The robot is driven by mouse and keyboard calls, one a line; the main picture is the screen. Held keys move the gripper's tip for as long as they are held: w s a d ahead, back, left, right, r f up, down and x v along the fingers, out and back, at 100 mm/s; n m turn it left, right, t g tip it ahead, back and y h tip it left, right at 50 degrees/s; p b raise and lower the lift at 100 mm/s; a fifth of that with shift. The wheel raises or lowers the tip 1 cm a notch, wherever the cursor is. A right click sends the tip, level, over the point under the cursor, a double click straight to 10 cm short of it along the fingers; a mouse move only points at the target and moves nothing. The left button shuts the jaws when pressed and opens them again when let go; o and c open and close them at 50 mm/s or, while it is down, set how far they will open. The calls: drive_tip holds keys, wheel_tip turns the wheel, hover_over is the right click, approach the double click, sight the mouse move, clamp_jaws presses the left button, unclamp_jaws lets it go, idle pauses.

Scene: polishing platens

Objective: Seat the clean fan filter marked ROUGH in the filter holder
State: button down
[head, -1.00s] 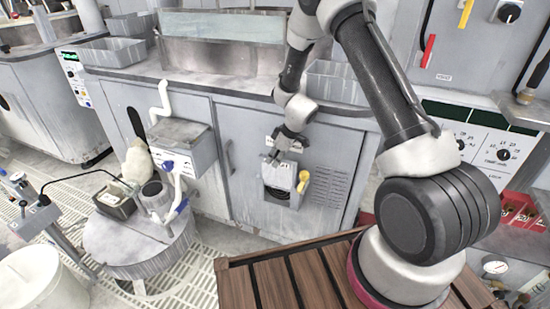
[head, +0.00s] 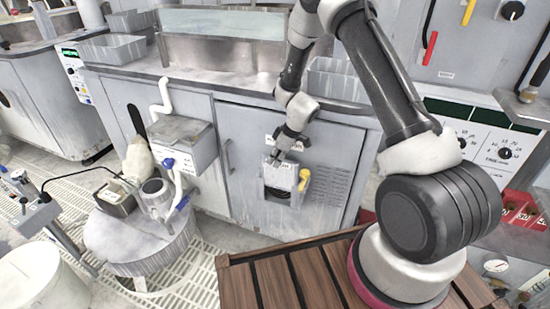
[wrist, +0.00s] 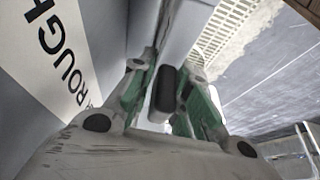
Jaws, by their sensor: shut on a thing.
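My gripper (head: 285,152) is at the front of the grey cabinet, just above a small pale box-like holder (head: 278,176) with a dark lower opening. In the wrist view, its green-padded fingers (wrist: 165,95) are closed around a dark rounded grip (wrist: 166,88), which I take to be the filter's handle. The rest of the filter is hidden by the fingers and hand, so I cannot tell how far it sits in the holder. A white label reading ROUGH (wrist: 62,60) is on the grey panel beside the gripper. A yellow handle (head: 304,180) is at the holder's right side.
A vented cabinet panel (head: 325,190) lies right of the holder. A grey box with a blue valve (head: 185,145) projects at the left, above a round drum table (head: 120,235) carrying containers. A wooden slatted deck (head: 238,285) is in front.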

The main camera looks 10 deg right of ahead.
drive_tip(key=shift+w+d+r, duration=0.15)
drive_tip(key=shift+w+r, duration=0.1)
drive_tip(key=shift+r, duration=0.6)
drive_tip(key=shift+w+d+r, duration=0.15)
drive_tip(key=shift+w+r, duration=0.1)
drive_tip(key=shift+r, duration=0.55)
drive_tip(key=shift+s+a, duration=0.1)
